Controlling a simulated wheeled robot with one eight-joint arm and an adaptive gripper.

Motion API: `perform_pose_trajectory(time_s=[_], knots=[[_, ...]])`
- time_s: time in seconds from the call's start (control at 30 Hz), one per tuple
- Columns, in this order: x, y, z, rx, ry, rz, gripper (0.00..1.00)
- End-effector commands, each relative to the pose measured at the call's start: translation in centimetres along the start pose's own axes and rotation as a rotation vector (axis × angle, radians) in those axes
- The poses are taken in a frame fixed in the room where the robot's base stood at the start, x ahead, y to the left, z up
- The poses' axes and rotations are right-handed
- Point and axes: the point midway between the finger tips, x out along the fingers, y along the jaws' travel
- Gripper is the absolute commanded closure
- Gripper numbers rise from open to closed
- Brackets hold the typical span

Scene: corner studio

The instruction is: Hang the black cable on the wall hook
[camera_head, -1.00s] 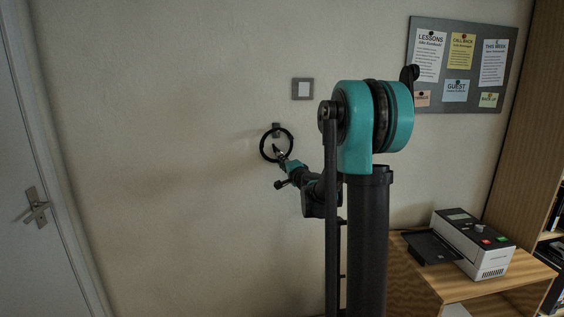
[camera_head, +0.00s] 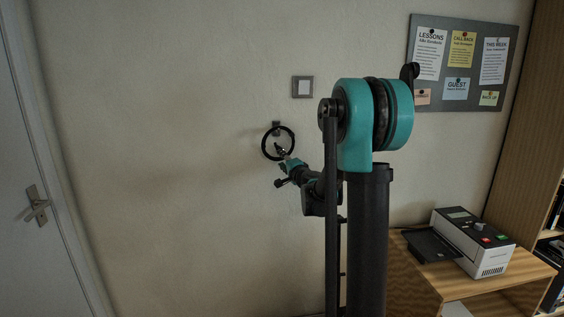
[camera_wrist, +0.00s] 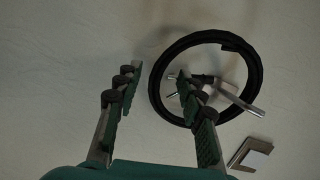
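The black cable (camera_head: 263,143) is a coiled ring against the wall, at the wall hook (camera_head: 276,125). In the head view the hook's plate shows just above the ring's top. In the wrist view the cable (camera_wrist: 205,37) circles the hook's grey metal parts (camera_wrist: 235,98), and the plate crosses the ring's edge. I cannot tell for sure whether the hook bears the ring's weight. My gripper (camera_head: 282,152) is at the ring's lower part. In the wrist view my gripper (camera_wrist: 157,75) has its fingers spread, with the ring's near edge showing in the gap, not clamped.
A square light switch (camera_head: 303,87) is on the wall right of and above the hook. A pinboard (camera_head: 462,97) hangs at upper right. A printer-like device (camera_head: 473,243) stands on a wooden cabinet (camera_head: 490,282). A door (camera_head: 25,150) is at left.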

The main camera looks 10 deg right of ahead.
Motion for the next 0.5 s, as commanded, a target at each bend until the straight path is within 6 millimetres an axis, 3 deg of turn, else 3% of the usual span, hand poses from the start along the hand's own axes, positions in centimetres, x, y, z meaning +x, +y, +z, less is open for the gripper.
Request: perform_pose_trajectory(time_s=[0.27,0.5], knots=[[-0.9,0.0,-0.1,0.0,0.001,0.0,0.61],[-5.4,0.0,-0.1,0.0,0.002,0.0,0.61]])
